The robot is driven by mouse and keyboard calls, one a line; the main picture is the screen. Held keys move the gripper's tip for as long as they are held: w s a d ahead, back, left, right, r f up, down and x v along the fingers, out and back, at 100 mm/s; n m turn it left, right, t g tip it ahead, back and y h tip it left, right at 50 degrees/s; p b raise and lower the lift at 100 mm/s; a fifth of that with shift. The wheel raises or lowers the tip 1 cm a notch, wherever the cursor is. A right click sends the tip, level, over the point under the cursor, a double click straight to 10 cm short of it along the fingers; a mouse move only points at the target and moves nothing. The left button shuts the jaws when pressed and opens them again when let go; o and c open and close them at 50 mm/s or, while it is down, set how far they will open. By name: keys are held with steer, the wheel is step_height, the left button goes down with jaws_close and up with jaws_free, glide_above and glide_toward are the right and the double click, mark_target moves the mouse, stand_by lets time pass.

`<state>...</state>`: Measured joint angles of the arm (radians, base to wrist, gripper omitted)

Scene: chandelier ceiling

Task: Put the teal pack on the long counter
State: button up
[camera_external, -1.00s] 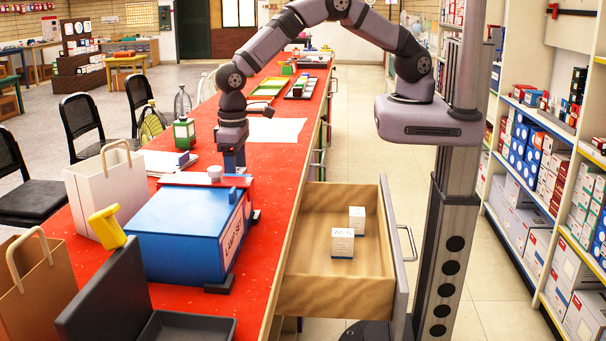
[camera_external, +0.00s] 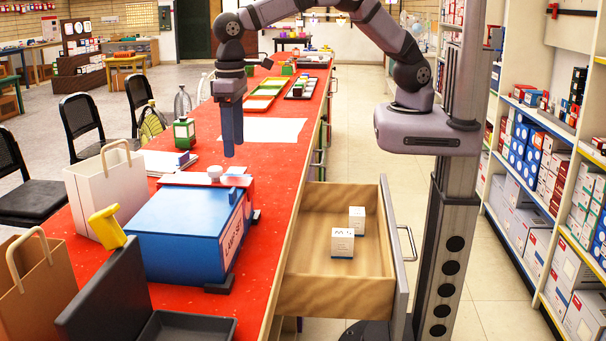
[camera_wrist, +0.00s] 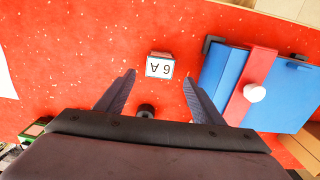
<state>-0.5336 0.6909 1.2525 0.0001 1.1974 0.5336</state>
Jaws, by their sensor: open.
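The small pack (camera_wrist: 160,66) rests on the red top of the long counter (camera_external: 270,165). My gripper (camera_external: 229,150) is open and empty above the counter, pointing down. In the wrist view my gripper (camera_wrist: 160,85) has its fingers spread, with the pack between and beyond their tips, touching neither.
A blue box (camera_external: 190,230) with a red band and white knob stands close by. An open wooden drawer (camera_external: 310,290) holds two white packs (camera_external: 343,243). A white bag (camera_external: 105,190), a green bottle (camera_external: 184,133) and white paper (camera_external: 268,130) are on the counter.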

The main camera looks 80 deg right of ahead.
steer(key=shift+r, duration=0.6)
steer(key=shift+d, duration=0.35)
steer(key=s+d+f, duration=0.1)
steer(key=s+d, duration=0.5)
steer(key=d, duration=0.4)
steer(key=s+d+f, duration=0.1)
steer(key=s+d, duration=0.6)
steer(key=d, duration=0.4)
steer(key=s+d+f, duration=0.3)
steer(key=s+d, duration=0.1)
steer(key=s, duration=0.5)
steer(key=shift+d, duration=0.2)
steer(key=shift+r, duration=0.1)
